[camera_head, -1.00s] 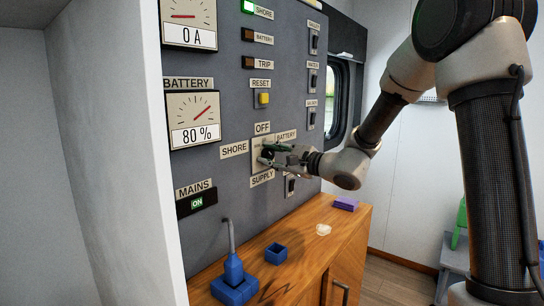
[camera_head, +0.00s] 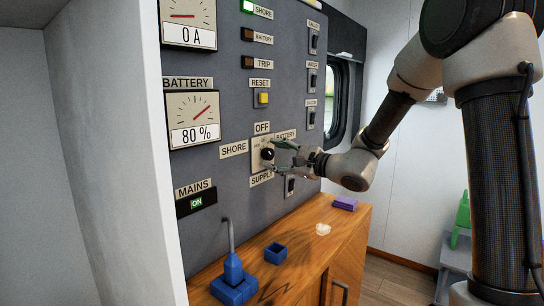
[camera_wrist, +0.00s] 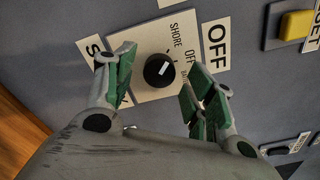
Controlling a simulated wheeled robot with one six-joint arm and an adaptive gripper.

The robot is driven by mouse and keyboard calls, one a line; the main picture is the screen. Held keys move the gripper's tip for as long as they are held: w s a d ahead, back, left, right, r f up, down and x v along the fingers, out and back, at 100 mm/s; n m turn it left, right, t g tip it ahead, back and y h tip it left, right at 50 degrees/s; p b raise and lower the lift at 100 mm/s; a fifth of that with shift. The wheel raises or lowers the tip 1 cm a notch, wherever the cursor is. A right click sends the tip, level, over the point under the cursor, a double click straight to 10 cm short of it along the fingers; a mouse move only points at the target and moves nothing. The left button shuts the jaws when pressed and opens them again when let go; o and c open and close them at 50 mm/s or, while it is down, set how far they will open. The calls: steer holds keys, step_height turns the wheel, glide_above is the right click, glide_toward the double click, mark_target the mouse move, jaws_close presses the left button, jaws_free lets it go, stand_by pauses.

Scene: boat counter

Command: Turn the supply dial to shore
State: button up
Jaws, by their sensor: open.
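The supply dial is a round black knob (camera_head: 267,154) with a white mark, on a pale plate on the grey panel. In the wrist view the knob (camera_wrist: 157,72) is in plain sight. Its mark points roughly toward the small OFF print, between the SHORE print and the battery print. My gripper (camera_head: 284,158) is open just in front of the dial. In the wrist view its green-padded fingers (camera_wrist: 160,80) stand on either side of the knob, with gaps, and hold nothing. A larger SHORE label (camera_head: 234,149) is left of the dial.
A green lamp by the upper SHORE label is lit (camera_head: 247,6). A yellow reset button (camera_head: 263,98) and several switches (camera_head: 313,79) are on the panel. Below, the wooden counter (camera_head: 300,241) carries a blue plug (camera_head: 233,284), a blue box (camera_head: 276,254) and a purple block (camera_head: 345,203).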

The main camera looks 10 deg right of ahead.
steer(key=v, duration=1)
steer(key=s+d+f+n+g+h, duration=0.25)
steer(key=s+f+g, duration=0.3)
steer(key=s, duration=0.35)
steer(key=s+d+f+n+g+h, duration=0.1)
steer(key=s+f+n+g, duration=0.4)
steer(key=s, duration=0.3)
steer(key=s+d+n+h, duration=0.55)
steer(key=s+d, duration=0.35)
steer(key=d, duration=0.2)
steer(key=s+d+r+n+t+h, duration=0.1)
steer(key=d+r+n+t+h, duration=0.1)
steer(key=d+r+h, duration=0.1)
step_height(320, 180, up, 3)
steer(key=shift+s+d+f+h, duration=0.2)
steer(key=shift+s+d+h, duration=0.1)
steer(key=shift+d+h, duration=0.15)
